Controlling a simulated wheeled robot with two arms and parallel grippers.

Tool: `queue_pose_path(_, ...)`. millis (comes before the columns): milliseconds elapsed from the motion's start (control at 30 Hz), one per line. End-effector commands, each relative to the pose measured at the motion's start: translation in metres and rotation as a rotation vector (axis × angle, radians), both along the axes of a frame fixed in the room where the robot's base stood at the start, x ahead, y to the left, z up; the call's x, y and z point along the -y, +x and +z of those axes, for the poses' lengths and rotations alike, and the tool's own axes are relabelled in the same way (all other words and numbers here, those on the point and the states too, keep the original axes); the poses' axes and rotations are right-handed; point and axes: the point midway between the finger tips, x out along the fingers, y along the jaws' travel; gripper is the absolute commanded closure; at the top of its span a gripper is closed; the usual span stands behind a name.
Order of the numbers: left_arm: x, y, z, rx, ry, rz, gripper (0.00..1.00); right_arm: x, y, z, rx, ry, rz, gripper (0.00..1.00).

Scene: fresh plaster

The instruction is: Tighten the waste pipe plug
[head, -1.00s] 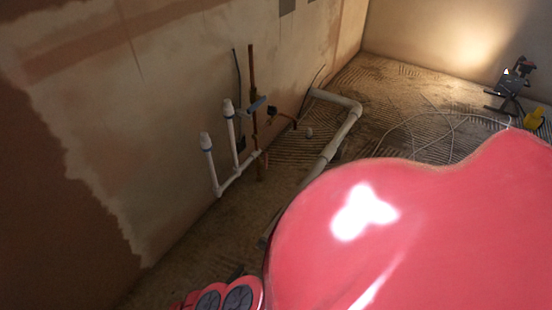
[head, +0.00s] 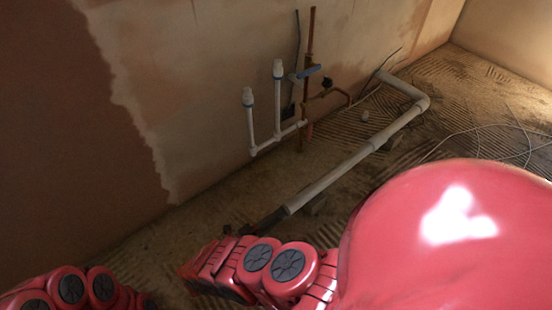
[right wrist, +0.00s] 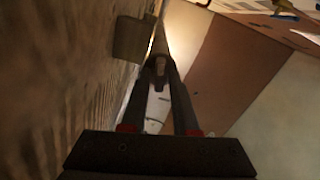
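The waste pipe (head: 340,173) is a long pale pipe lying along the floor, with an elbow at its far end. My right gripper (head: 268,222) is at its near end, in line with the pipe. In the right wrist view the dark fingers (right wrist: 160,68) converge on a small grey piece at the pipe end. This may be the plug, but it is too dark and small to be sure. I cannot tell whether the fingers press on it. My left gripper is out of view; only my left arm's red links show at bottom left.
Thin white upright pipes (head: 249,118) and a copper pipe with a blue-handled valve (head: 309,72) stand against the plastered wall (head: 185,110). White cable (head: 490,127) lies at right.

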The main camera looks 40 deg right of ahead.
Motion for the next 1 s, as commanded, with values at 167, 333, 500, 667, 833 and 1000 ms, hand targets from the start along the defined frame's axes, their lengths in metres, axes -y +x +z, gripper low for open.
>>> queue_pose_path(167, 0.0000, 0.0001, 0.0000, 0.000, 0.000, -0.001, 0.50, 0.0000, -0.0001, -0.0001, 0.000, 0.000, 0.000, 1.00)
queue_pose_path(333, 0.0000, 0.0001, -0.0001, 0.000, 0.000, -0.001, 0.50, 0.0000, -0.0002, -0.0002, 0.000, 0.000, 0.000, 1.00)
queue_pose_path(500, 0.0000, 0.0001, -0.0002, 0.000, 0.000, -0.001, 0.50, 0.0000, -0.0004, -0.0002, 0.005, 0.000, 0.000, 1.00)
queue_pose_path(667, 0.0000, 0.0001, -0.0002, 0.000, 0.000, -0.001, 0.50, 0.0000, -0.0003, -0.0001, 0.042, 0.003, -0.001, 1.00)
queue_pose_path(833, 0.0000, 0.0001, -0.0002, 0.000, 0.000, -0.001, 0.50, 0.0002, -0.0006, -0.0001, 0.131, 0.010, -0.001, 1.00)
queue_pose_path(1000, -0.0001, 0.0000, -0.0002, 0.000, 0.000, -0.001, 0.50, 0.0006, -0.0009, 0.0001, 0.268, 0.020, -0.003, 1.00)
